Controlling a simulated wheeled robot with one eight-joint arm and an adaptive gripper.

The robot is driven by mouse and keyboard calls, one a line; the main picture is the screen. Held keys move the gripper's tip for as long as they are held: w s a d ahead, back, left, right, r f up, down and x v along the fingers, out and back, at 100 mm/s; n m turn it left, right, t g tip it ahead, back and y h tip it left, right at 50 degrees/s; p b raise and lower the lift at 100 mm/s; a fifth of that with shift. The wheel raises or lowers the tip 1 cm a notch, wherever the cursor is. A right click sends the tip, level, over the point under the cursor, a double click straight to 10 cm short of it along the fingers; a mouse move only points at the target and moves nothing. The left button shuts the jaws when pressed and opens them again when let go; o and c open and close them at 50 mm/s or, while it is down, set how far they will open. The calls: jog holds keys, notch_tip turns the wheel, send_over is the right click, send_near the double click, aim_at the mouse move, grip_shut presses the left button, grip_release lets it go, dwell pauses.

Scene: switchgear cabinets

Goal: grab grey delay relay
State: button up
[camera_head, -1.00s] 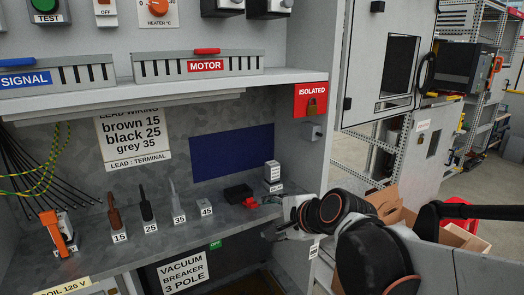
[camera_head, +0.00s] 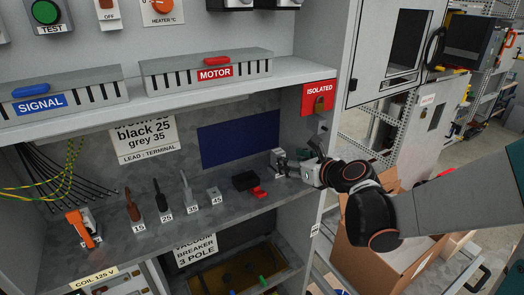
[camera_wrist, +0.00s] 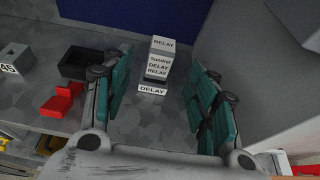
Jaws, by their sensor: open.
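The grey delay relay (camera_wrist: 158,62) stands upright on the shelf in the wrist view, with a "RELAY" label on top, more print on its front and a "DELAY" tag (camera_wrist: 152,90) before it. In the head view the relay (camera_head: 276,158) is at the right end of the shelf, partly hidden by my gripper (camera_head: 296,165). In the wrist view my gripper (camera_wrist: 157,78) is open, its green-padded fingers on either side of the picture. The relay appears in the gap beyond the palm, with no visible contact.
A black box (camera_head: 245,181) and a red piece (camera_head: 257,192) lie just left of the relay. A grey side wall (camera_head: 310,130) is close on the right, and the upper shelf (camera_head: 200,88) hangs above. Tagged tools and a grey block (camera_head: 213,194) stand further left.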

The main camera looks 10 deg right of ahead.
jog(key=x, duration=0.3)
jog(key=shift+w+a+f+b, duration=0.1)
jog(key=shift+w+b, duration=0.1)
jog(key=shift+b, duration=0.15)
jog(key=b+x, duration=0.1)
jog(key=x, duration=0.4)
jog(key=shift+f, duration=0.1)
jog(key=c, duration=1.2)
